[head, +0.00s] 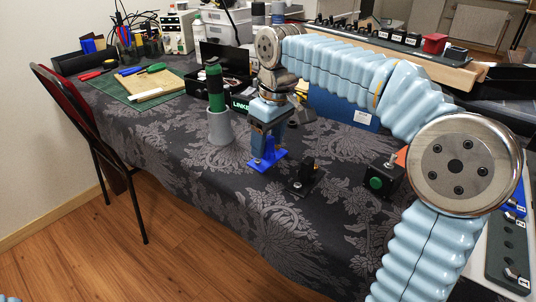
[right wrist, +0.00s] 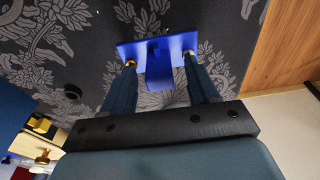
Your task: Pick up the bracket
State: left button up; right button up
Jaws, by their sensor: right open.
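The blue bracket (head: 268,163) lies on the dark patterned tablecloth near the table's front edge. It has a flat base plate with an upright part, and it also shows in the right wrist view (right wrist: 158,62). My right gripper (head: 266,150) points down right over the bracket. Its fingers are open, one on each side of the bracket's middle part, with the tips at the bracket. I cannot tell whether they touch it. My left gripper is not in view.
A grey cup (head: 220,128) with a green-handled tool stands left of the bracket. A black block (head: 307,178) stands close on the right, and a black box with a green button (head: 377,184) further right. A chair (head: 92,130) stands at the left.

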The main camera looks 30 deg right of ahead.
jog(key=shift+c, duration=0.4)
jog(key=c, duration=1)
